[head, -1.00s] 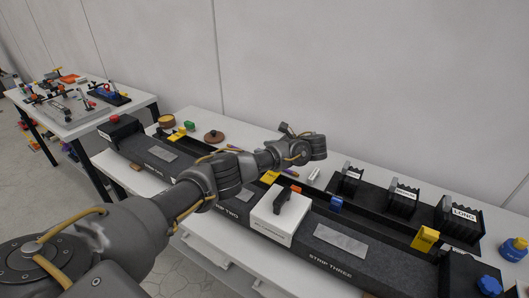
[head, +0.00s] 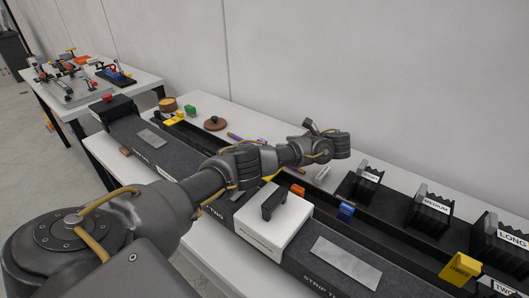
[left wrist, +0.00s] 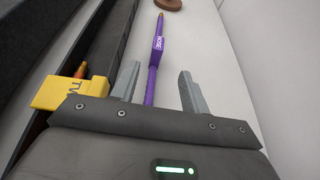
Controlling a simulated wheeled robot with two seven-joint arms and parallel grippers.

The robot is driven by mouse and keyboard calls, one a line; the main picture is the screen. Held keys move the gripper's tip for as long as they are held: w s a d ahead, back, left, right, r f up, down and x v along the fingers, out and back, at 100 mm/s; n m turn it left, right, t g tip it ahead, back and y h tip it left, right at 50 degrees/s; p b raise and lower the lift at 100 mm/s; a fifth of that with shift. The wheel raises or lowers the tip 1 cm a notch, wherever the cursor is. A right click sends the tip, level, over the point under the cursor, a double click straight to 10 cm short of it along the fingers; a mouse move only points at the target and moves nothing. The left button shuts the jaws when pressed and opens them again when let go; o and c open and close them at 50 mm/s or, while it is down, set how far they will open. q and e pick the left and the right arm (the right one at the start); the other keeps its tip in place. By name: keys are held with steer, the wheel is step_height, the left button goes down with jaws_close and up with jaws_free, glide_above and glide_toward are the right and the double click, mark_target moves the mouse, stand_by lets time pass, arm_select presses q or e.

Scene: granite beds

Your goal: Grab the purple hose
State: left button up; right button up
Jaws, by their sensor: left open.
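The purple hose (head: 238,137) is a thin rod lying on the white bench behind the black beds, partly hidden by my left arm in the head view. In the left wrist view the hose (left wrist: 153,75) has a thicker lettered block and an orange-yellow far tip. My left gripper (head: 327,146) is over the bench at the hose's right; its fingers do not show clearly there. In the left wrist view the left gripper (left wrist: 157,85) is open and empty, with the hose's near end showing between its fingers, closer to the left finger. Contact cannot be told. My right gripper is out of view.
A yellow block marked TWO (left wrist: 58,93) is close left of the left finger. A brown disc (head: 215,123) lies beyond the hose. A white box (head: 262,226) with a black handle sits on the bed. Labelled black blocks (head: 432,211) stand at right.

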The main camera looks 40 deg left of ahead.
mark_target(266, 142)
arm_select(q)
steer(key=b+x, duration=0.4)
steer(key=shift+s+f+b, duration=0.2)
steer(key=shift+b, duration=0.1)
steer(key=shift+a+f+b, duration=0.1)
steer(key=shift+a+b, duration=0.25)
steer(key=shift+a, duration=0.6)
steer(key=p+x, duration=0.1)
steer(key=x, duration=0.2)
steer(key=shift+a+f, duration=0.25)
steer(key=shift+a, duration=0.1)
steer(key=shift+a+f, duration=0.15)
steer(key=shift+a, duration=0.25)
steer(key=shift+c, duration=0.8)
jaws_close()
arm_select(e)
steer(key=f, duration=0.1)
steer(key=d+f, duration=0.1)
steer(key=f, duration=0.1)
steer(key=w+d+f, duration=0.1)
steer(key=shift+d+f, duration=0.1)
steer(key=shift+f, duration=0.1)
